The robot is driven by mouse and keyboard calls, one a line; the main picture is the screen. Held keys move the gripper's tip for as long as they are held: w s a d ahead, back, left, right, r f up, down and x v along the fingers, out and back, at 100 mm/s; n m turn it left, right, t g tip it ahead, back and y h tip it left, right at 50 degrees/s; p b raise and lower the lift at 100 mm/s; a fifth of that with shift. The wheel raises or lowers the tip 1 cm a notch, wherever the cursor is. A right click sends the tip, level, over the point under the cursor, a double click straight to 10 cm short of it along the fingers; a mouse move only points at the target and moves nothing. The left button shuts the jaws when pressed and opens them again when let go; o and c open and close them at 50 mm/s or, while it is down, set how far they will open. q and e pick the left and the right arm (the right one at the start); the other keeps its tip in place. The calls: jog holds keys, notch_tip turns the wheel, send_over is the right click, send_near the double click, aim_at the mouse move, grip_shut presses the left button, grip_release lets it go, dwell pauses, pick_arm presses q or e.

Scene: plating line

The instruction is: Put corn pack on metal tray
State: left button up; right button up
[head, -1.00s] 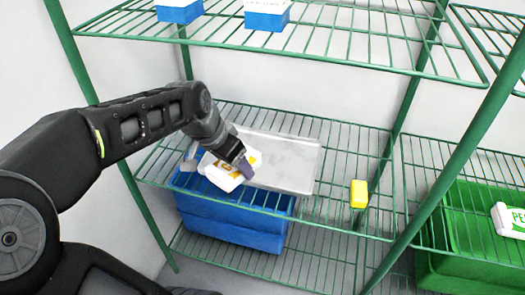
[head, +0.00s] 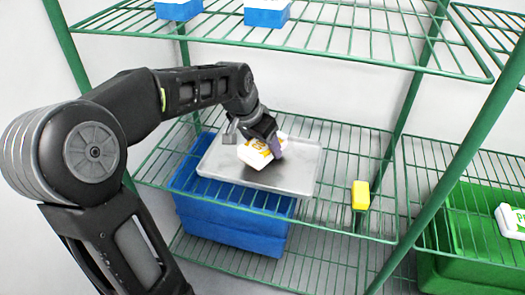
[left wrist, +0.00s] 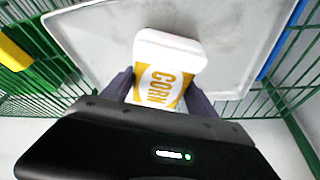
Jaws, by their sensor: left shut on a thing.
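The corn pack (head: 256,156) is white with a yellow label; its word CORN reads in the left wrist view (left wrist: 165,70). My left gripper (head: 274,150) is shut on it, with a finger on each side of the pack. The metal tray (head: 225,165) is a flat grey tray on the middle wire shelf, and it also fills much of the left wrist view (left wrist: 100,45). The pack is over the tray's middle; whether it touches the tray I cannot tell. My right gripper is not in view.
A yellow block (head: 361,195) stands on the shelf right of the tray. A blue bin (head: 235,225) is below the shelf, and a green bin (head: 465,270) with a white pack (head: 512,221) is at right. Green posts and an upper shelf (head: 300,50) frame the space.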

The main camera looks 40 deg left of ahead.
aim_at(260, 144)
pick_arm(q)
jog(key=shift+f, duration=1)
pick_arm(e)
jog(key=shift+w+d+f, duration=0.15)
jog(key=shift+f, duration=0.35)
pick_arm(q)
jog(key=shift+f, duration=0.15)
jog(key=o, duration=1.7)
jog(key=shift+f, duration=0.1)
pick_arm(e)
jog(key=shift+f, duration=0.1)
pick_arm(q)
jog(key=shift+s+r, duration=0.1)
jog(key=shift+r, duration=0.4)
jog(key=p+v, duration=0.1)
jog(key=v, duration=0.3)
jog(key=shift+r, duration=0.15)
jog(key=s, duration=0.4)
jog(key=s+p, duration=0.1)
jog(key=s, duration=0.7)
jog(key=shift+s+a, duration=0.15)
jog(key=shift+a, duration=0.2)
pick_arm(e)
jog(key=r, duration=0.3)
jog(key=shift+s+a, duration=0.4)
